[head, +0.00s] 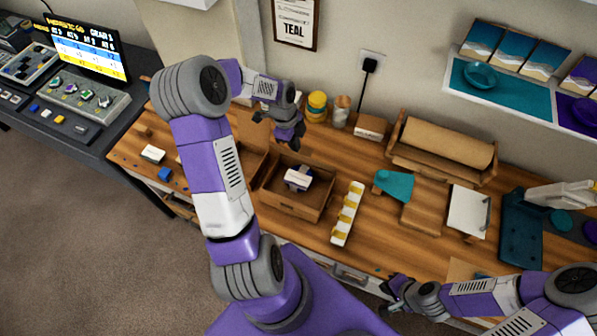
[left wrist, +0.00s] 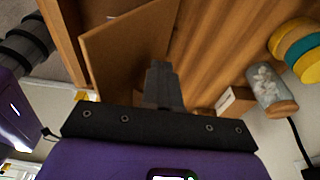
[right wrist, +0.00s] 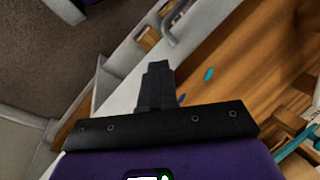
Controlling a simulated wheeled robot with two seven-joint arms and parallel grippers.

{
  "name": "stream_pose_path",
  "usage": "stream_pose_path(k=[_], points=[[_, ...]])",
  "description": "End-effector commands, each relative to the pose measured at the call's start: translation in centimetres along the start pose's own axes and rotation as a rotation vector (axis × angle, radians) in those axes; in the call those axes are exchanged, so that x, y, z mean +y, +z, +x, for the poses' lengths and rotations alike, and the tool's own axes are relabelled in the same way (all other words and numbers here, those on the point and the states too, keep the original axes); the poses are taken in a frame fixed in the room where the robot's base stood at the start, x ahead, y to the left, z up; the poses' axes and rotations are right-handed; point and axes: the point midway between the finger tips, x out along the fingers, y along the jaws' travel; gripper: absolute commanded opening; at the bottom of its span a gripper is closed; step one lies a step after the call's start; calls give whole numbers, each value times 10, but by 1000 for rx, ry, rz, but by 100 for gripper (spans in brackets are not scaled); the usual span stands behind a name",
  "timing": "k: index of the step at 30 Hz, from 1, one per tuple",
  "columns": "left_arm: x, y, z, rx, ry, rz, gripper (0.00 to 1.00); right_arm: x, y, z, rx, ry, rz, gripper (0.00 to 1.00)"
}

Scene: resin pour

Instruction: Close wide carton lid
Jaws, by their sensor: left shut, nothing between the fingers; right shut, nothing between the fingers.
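The wide carton (head: 292,207), a brown open-topped box, stands on the wooden bench in the head view, with a white and dark blue item (head: 298,178) inside. A brown flap (head: 252,162) stands up at its left side, partly hidden by my left arm. A brown panel, seemingly this lid, fills the upper left of the left wrist view (left wrist: 120,50). My left gripper (head: 292,138) is shut and empty, above the bench just behind the carton. My right gripper (head: 392,298) is shut and empty by the bench's front edge, far from the carton.
A teal piece (head: 394,184) and a clipboard (head: 468,211) lie farther right.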

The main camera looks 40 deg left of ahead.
Motion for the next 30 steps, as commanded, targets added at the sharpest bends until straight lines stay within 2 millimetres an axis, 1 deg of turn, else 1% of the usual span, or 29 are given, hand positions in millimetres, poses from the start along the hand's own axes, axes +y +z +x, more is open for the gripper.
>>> stream_pose_path(k=[11,14,17,30], points=[[1,0,0,0,0,0,0,0,-2,-1,5,-1,-1,0],[1,-1,-4,0,0,0,0,-2,-2,-4,5,-1,-1,0],[1,-2,-13,0,0,0,0,-4,-1,-11,5,-1,-1,0],[1,-13,-66,0,0,0,0,-21,1,-54,5,-1,-2,0]])
